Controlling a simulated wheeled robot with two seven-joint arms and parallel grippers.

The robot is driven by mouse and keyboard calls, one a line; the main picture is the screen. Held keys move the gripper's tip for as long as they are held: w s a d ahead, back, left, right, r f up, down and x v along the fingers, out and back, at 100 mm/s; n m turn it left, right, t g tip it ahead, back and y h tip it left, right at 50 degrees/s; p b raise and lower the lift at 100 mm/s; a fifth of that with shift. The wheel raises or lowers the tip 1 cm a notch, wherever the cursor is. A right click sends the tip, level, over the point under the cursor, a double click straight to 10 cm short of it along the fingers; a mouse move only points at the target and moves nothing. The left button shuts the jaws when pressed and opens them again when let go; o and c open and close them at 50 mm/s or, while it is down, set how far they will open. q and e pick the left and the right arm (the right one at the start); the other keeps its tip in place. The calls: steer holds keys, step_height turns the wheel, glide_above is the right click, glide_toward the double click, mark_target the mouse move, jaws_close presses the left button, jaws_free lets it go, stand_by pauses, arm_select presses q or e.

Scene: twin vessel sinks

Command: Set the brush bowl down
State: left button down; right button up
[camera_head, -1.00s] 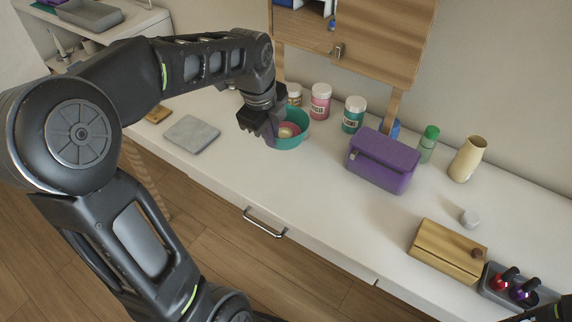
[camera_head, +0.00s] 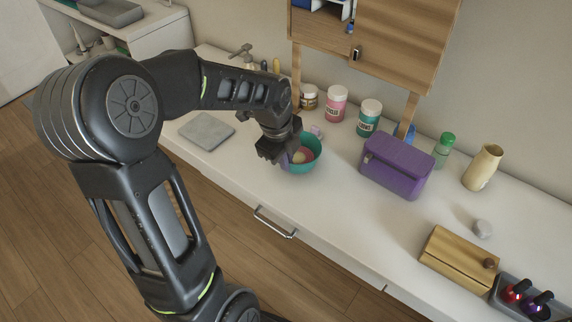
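The brush bowl is a teal round bowl (camera_head: 313,163) over the white counter in the middle of the head view. A pale pinkish rounded thing and something purple show inside it. My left gripper (camera_head: 279,153) points down at the bowl's left rim and appears shut on it. The fingertips are partly hidden by the gripper's own body and the rim. I cannot tell whether the bowl's base touches the counter. My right gripper does not show.
Behind the bowl stand a pink-labelled jar (camera_head: 336,103) and a teal-labelled jar (camera_head: 369,117). A purple case (camera_head: 396,168) is close on the right. A grey slab (camera_head: 206,130) lies to the left. The counter in front of the bowl is clear up to its edge.

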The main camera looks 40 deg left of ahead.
arm_select(q)
steer(key=shift+x, duration=0.8)
steer(key=shift+s, duration=0.2)
steer(key=shift+f, duration=0.2)
steer(key=c, duration=1.7)
jaws_free()
steer(key=shift+r, duration=0.15)
steer(key=v, duration=1.2)
steer(key=shift+r, duration=0.1)
